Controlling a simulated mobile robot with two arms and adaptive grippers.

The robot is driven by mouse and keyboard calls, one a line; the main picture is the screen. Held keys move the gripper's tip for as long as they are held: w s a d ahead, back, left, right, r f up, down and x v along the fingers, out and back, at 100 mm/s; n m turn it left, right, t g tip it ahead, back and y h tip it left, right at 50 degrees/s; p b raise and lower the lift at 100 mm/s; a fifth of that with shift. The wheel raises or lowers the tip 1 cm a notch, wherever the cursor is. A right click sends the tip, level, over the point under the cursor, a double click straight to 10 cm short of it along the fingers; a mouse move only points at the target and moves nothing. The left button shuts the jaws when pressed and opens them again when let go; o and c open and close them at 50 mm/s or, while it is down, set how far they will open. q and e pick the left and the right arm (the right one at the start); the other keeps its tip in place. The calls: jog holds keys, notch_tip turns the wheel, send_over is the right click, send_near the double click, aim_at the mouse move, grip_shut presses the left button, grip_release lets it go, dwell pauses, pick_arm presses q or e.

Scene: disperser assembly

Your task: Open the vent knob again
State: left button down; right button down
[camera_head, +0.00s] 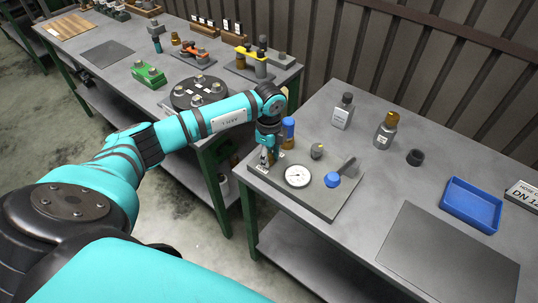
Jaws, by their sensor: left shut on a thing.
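A grey fixture plate (318,204) lies at the near left corner of the right-hand table. It carries a round white-faced gauge (297,176), a blue round part with a dark lever (334,180) and a small dark fitting (318,151). My left gripper (267,157) points down over the plate's left end, beside the gauge. It is shut on a small part there, apparently the vent knob, which the fingers mostly hide. I cannot tell how far the knob is turned. My right gripper is out of view.
A blue-topped cylinder (288,128) stands close behind my left gripper. Two bottles (343,111) (385,131), a black cap (415,157) and a blue tray (471,204) are further right. A flat grey mat (449,256) lies in front. Another table (117,87) holds several parts.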

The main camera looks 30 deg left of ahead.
pick_arm(q)
jog(key=shift+w+r, duration=0.1)
dwell(0.3)
jog(key=c, duration=1)
grip_release()
notch_tip(320, 180, up, 12)
